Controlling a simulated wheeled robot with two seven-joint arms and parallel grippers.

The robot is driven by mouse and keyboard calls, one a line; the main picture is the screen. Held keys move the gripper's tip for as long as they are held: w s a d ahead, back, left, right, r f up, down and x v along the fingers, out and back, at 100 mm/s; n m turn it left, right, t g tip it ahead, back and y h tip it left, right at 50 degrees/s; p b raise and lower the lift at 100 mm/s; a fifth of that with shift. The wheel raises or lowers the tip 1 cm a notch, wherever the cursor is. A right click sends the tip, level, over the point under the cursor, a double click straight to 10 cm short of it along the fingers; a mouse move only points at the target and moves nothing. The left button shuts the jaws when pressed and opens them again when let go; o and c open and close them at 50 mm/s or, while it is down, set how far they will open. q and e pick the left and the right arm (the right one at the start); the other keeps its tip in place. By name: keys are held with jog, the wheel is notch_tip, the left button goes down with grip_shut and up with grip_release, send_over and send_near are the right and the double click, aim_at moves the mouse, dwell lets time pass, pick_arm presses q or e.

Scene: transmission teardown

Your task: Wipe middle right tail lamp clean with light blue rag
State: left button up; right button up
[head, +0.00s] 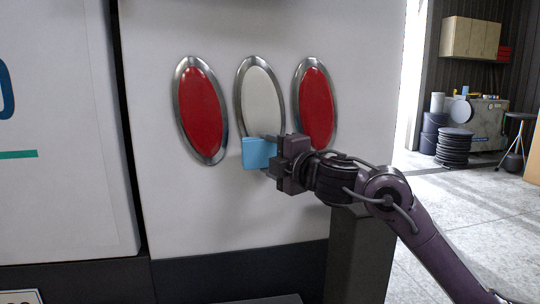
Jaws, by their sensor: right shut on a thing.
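Three upright oval tail lamps with chrome rims sit side by side on the white vehicle panel. The left lamp (202,110) is red, the middle lamp (262,100) is white, and the right lamp (316,100) is red. The light blue rag (257,154) is in front of the lower end of the middle lamp and covers part of it. My right gripper (270,152) is shut on the rag, its arm coming in from the lower right. I cannot tell whether the rag touches the lens. My left gripper is not in view.
The white panel (220,220) has a dark lower band (230,275). A dark gap runs down left of the panel. At the right are open concrete floor, a stool (516,140), black stacked items (454,148) and a wall cabinet (469,38).

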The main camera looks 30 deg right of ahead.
aim_at(256, 132)
jog(key=shift+w+d, duration=0.25)
jog(key=shift+w, duration=0.7)
jog(key=shift+r+p, duration=0.15)
jog(key=shift+p, duration=0.15)
jog(key=r+p, duration=0.3)
jog(key=p, duration=0.1)
jog(key=shift+a+r, duration=0.35)
jog(key=shift+r, duration=0.05)
jog(key=shift+w, duration=0.1)
jog(key=f+b, duration=0.3)
jog(key=f, duration=0.1)
jog(key=shift+d+b, duration=0.35)
jog(key=shift+d, duration=0.05)
